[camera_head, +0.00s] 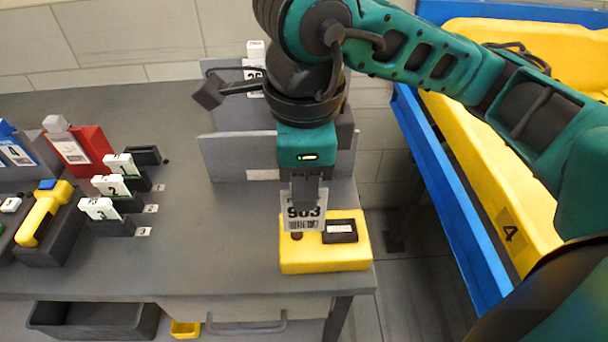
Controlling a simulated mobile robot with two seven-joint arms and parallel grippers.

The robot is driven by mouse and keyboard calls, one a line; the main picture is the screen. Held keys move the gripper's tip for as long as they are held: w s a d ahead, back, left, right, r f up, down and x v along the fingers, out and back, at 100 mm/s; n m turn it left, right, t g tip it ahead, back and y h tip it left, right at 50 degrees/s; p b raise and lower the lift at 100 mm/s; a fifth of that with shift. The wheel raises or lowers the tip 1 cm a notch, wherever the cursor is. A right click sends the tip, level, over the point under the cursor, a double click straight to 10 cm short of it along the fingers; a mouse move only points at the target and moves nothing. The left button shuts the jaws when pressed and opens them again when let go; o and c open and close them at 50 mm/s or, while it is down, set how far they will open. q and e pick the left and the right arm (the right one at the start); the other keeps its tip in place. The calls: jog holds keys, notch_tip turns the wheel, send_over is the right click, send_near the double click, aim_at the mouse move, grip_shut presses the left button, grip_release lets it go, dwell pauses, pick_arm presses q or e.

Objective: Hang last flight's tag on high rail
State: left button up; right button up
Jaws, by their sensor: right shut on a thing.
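My right gripper (305,188) points down at the right of the grey table and is shut on a white tag (303,218) with a number that reads like 903 and a barcode. The tag hangs upright in front of a yellow box (325,265) with a dark slot; I cannot tell whether they touch. Behind the gripper stands a grey rack with a front panel (228,158) and a taller back panel (222,75). A partly hidden numbered tag (252,76) shows at the back panel. My left gripper is not in view.
Several small numbered white cards (100,209) stand in dark holders at the left. A red box (82,152) and a yellow handheld device (42,218) are farther left. A blue-edged conveyor (440,185) with yellow trays (480,190) runs along the right. The middle tabletop is clear.

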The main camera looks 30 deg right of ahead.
jog(key=shift+r+p, duration=1.6)
jog(key=shift+r, duration=1)
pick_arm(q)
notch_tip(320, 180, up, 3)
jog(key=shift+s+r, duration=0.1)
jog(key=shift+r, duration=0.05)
